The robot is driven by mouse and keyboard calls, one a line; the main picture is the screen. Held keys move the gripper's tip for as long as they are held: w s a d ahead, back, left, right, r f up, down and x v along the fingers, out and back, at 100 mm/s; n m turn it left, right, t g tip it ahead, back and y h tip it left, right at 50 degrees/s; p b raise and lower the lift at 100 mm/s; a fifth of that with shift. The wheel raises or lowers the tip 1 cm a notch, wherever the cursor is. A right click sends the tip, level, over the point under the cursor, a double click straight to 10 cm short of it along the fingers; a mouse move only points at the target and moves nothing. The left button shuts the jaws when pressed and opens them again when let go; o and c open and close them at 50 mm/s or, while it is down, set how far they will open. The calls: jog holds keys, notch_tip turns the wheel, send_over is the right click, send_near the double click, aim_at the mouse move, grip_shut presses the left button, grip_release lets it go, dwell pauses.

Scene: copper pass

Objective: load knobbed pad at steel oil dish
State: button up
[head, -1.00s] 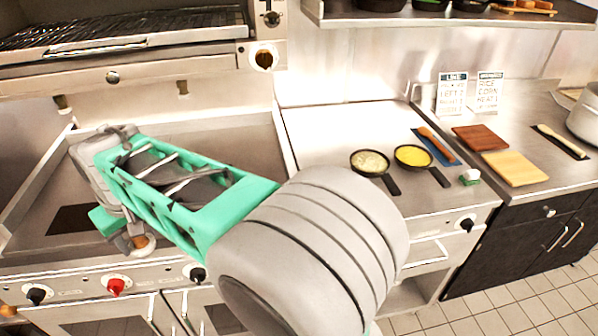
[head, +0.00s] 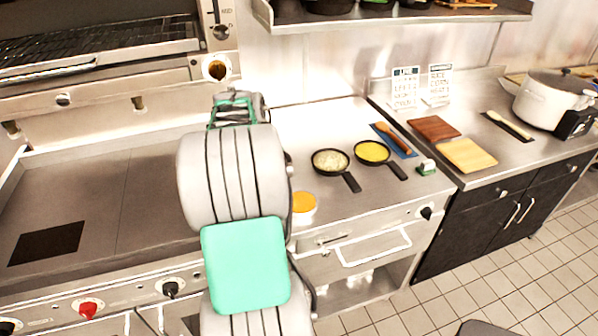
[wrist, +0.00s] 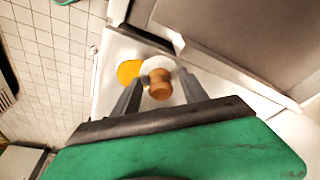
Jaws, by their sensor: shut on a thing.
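In the wrist view, my gripper (wrist: 160,90) is shut on the wooden knob of the knobbed pad (wrist: 160,82), with a finger on either side. A pale round part shows beyond the knob. The steel oil dish (head: 303,204), filled with orange-yellow oil, stands on the steel counter just right of my arm in the head view. In the wrist view the dish (wrist: 129,71) shows close to the left of the knob. I cannot tell whether the pad touches it. My arm hides the fingers and the pad in the head view.
The griddle (head: 140,170) lies left of my arm with a dark patch on it. Two black pans (head: 331,163) (head: 373,152) stand on the counter to the right.

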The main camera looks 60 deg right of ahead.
aim_at(303, 200)
jog(key=s+d+m, duration=0.3)
jog(key=s+d, duration=0.2)
jog(key=s, duration=0.2)
jog(key=shift+g, duration=0.4)
jog(key=shift+s+a+f+b, duration=0.1)
jog(key=shift+f+b, duration=0.75)
jog(key=shift+f, duration=0.9)
jog(key=shift+a+f+b, duration=0.1)
jog(key=shift+f+b, duration=0.7)
jog(key=shift+f, duration=0.9)
jog(key=shift+f+b, duration=0.55)
jog(key=shift+f, duration=0.05)
jog(key=shift+r, duration=0.15)
notch_tip(303, 200, up, 7)
jog(key=p, duration=0.4)
